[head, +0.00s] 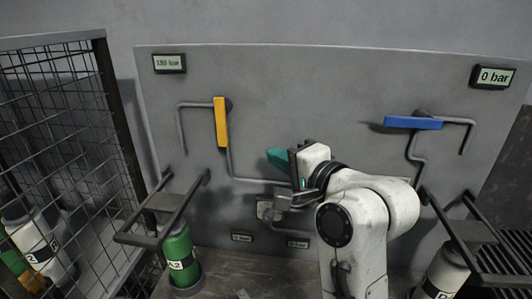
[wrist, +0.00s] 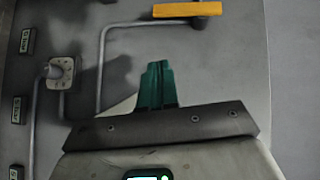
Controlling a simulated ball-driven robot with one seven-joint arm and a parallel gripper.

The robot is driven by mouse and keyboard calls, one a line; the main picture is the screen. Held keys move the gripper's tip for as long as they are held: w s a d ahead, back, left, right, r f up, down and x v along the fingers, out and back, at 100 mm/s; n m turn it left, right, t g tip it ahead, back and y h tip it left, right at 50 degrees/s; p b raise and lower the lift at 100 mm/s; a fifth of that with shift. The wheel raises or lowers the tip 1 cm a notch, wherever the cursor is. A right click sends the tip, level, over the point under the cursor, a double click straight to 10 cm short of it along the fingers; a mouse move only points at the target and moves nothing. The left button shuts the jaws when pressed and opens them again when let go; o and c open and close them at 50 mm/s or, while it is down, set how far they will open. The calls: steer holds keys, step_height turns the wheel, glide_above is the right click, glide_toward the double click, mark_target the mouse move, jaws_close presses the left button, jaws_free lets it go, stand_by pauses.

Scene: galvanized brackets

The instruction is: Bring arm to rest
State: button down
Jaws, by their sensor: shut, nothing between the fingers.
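My gripper (head: 278,160) has teal fingers and is in front of the grey panel (head: 290,80), near its middle. My arm is bent and comes up from the lower right. In the wrist view, the fingers of my gripper (wrist: 157,84) are together with nothing between them. A yellow lever (head: 221,122) stands vertical on the left pipe; it also shows at the top of the wrist view (wrist: 186,10). A blue lever (head: 413,123) lies horizontal on the right pipe. My gripper is apart from both levers.
The left display (head: 168,63) is hard to read; the right display (head: 493,77) reads 0 bar. A green cylinder (head: 181,256) and a white cylinder (head: 440,275) stand below in brackets. A wire cage (head: 70,150) with cylinders is at left. A small knob (wrist: 61,72) is on the panel.

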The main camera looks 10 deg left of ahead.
steer(key=s+d+f+n+g+h, duration=0.2)
steer(key=s+d+f+h, duration=0.3)
steer(key=d+f, duration=0.55)
steer(key=s+d+f+n+g+h, duration=0.1)
steer(key=s+d+f+n+h, duration=0.1)
steer(key=s+d+f, duration=0.85)
steer(key=s+d+f+n+g+h, duration=0.1)
steer(key=s+d+f+g, duration=0.3)
steer(key=s+f, duration=0.6)
steer(key=s+d+f+n+g+h, duration=0.2)
steer(key=s+f, duration=0.7)
steer(key=s, duration=0.5)
steer(key=d+g+h, duration=0.1)
steer(key=d+g, duration=0.1)
steer(key=d, duration=0.1)
steer(key=shift+d+f+n+h, duration=0.25)
steer(key=shift+f+n+h, duration=0.05)
steer(key=shift+f, duration=0.05)
